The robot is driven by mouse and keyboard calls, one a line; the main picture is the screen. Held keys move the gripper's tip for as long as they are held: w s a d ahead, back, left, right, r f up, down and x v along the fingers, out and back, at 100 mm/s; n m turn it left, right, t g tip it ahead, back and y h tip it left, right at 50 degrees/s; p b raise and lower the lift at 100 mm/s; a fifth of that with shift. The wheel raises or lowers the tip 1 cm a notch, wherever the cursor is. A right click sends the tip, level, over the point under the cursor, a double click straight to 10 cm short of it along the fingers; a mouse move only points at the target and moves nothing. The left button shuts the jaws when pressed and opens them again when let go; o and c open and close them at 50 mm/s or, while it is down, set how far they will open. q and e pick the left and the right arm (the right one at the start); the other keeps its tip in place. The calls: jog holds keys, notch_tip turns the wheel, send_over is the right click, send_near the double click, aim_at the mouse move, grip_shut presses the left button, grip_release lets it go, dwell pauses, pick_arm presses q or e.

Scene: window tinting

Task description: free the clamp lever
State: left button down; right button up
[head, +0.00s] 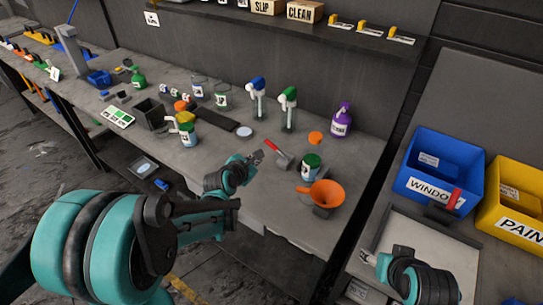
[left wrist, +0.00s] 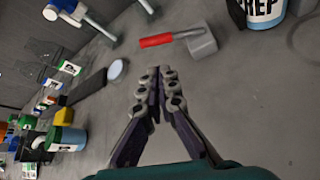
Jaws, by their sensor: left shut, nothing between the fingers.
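A red lever (head: 271,146) on a small grey block (head: 284,162) sits on the workbench, in front of the spray bottles. In the left wrist view the red lever (left wrist: 156,41) lies to the left of its grey block (left wrist: 202,42), beyond my fingertips. My left gripper (head: 258,156) is shut and empty, just left of the block; in its wrist view the fingertips (left wrist: 158,72) meet, apart from the lever. A second red handle (head: 454,198) stands upright on a dark fitting by the pale tray. My right gripper (head: 370,258) is at that tray's near-left edge; its fingers are too small to judge.
An orange funnel (head: 327,193) and a green-lidded jar (head: 311,167) stand right of the lever. Spray bottles (head: 289,108) and a purple bottle (head: 340,119) stand behind. Blue (head: 405,178) and yellow (head: 520,228) bins are at right. The bench's front strip is clear.

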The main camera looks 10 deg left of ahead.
aim_at(277, 150)
pick_arm(q)
jog(key=shift+a, duration=0.1)
pick_arm(e)
jog(key=shift+a, duration=0.1)
pick_arm(q)
jog(key=shift+w+f, duration=0.1)
jog(key=b+x, duration=0.3)
jog(key=x, duration=0.5)
jog(key=shift+w+f, duration=0.25)
jog(key=shift+w, duration=0.05)
pick_arm(e)
notch_tip(277, 150, down, 3)
jog(key=shift+f, duration=0.2)
pick_arm(q)
jog(key=shift+w+f+b, duration=0.2)
jog(key=shift+w+b, duration=0.15)
jog(key=shift+w, duration=0.2)
pick_arm(e)
jog(key=shift+f, duration=0.15)
